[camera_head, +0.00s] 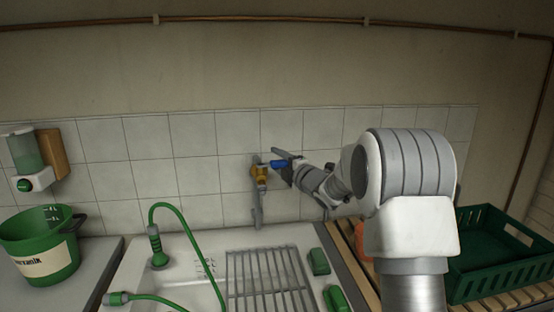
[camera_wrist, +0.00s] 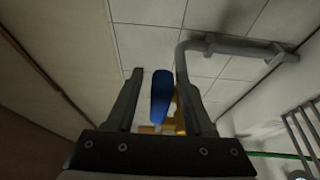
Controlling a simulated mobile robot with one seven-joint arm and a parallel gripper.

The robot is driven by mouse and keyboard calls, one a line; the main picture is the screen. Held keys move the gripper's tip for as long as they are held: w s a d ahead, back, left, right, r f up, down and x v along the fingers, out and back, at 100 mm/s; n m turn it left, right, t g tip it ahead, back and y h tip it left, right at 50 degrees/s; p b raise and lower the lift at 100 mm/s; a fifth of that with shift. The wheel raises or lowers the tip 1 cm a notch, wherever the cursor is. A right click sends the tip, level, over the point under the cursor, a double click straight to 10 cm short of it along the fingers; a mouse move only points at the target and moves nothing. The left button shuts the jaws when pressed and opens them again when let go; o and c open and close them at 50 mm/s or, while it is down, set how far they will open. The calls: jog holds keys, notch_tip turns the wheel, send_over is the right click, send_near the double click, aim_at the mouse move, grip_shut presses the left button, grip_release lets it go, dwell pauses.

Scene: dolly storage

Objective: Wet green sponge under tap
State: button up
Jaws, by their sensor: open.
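The tap has a brass body (camera_head: 260,173), a blue handle (camera_head: 278,164) and a grey spout (camera_head: 257,212) on the tiled wall. No water stream is visible. My gripper (camera_head: 283,167) is at the blue handle. In the wrist view my open gripper (camera_wrist: 158,76) has its fingers on either side of the blue handle (camera_wrist: 161,98), with a visible gap on each side. Two green blocks lie on the sink's right rim: one farther back (camera_head: 319,262) and one nearer (camera_head: 335,298). I cannot tell for sure which is the green sponge.
The white sink (camera_head: 190,262) has a metal grid (camera_head: 266,283) and a green hose (camera_head: 190,235) with sprayer. A green bucket (camera_head: 42,248) stands left, under a soap dispenser (camera_head: 27,160). A green crate (camera_head: 500,282) and a partly hidden orange item (camera_head: 362,238) are on the slatted right side.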

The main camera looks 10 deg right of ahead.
jog(key=shift+w+a, duration=0.1)
jog(key=shift+w, duration=0.15)
grip_shut()
dwell(1.4)
